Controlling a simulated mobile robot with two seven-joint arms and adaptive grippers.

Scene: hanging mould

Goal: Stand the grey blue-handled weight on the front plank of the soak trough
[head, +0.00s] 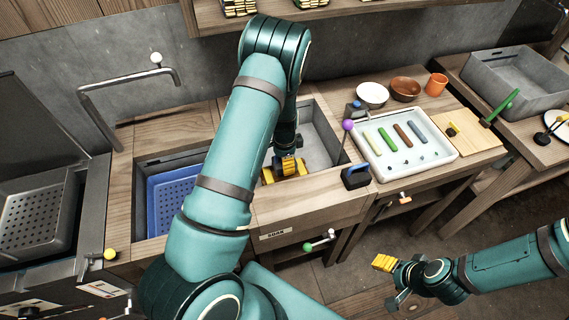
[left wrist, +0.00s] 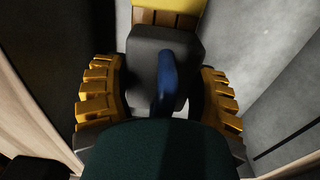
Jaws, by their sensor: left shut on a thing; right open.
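My left gripper (head: 284,171) reaches down into the soak trough (head: 320,130), behind its front plank (head: 300,200). In the left wrist view its yellow fingers (left wrist: 160,100) are shut on either side of a dark grey weight (left wrist: 145,50) with a blue handle (left wrist: 166,80). In the head view my gripper and arm hide this weight; I cannot tell whether it touches the trough floor. Another dark block with a blue handle (head: 356,177) stands at the right end of the front plank. My right gripper (head: 390,281) is open and empty, low at the right.
A purple-knobbed rod (head: 347,140) rises beside the trough's right side. A white tray (head: 405,155) with coloured bars lies to the right, with bowls (head: 372,95) behind. A blue perforated basket (head: 175,200) sits in the left basin. The plank's middle is clear.

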